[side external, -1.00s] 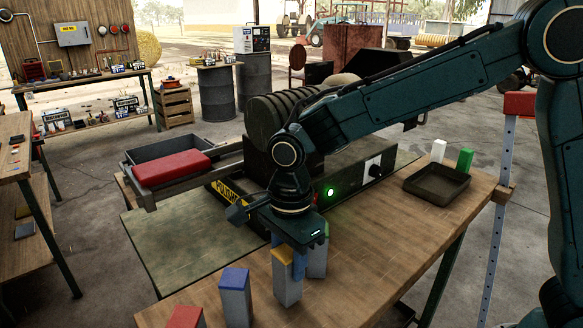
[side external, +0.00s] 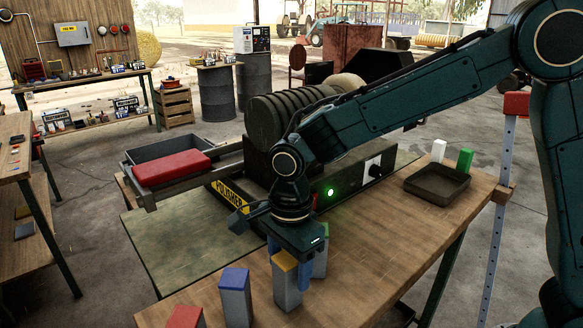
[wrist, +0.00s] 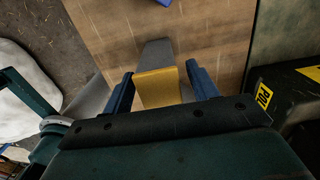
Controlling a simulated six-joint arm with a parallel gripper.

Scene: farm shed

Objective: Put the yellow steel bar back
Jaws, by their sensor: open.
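The yellow steel bar (side external: 287,287) stands upright on the wooden bench, grey with a yellow top. In the wrist view its yellow top (wrist: 160,88) lies between the two blue fingers, with a gap on each side. My gripper (side external: 297,278) points down over the bar, open, with its fingers around the upper part. The near side of the bar and its yellow top show in the side view; its far side is hidden by the fingers.
A blue-topped bar (side external: 235,300) and a red-topped bar (side external: 185,318) stand to the left. A green-topped bar (side external: 320,264) stands close behind the gripper. The polisher (side external: 330,190) is behind. A dark tray (side external: 408,186) sits at right, near white (side external: 438,150) and green blocks (side external: 465,159).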

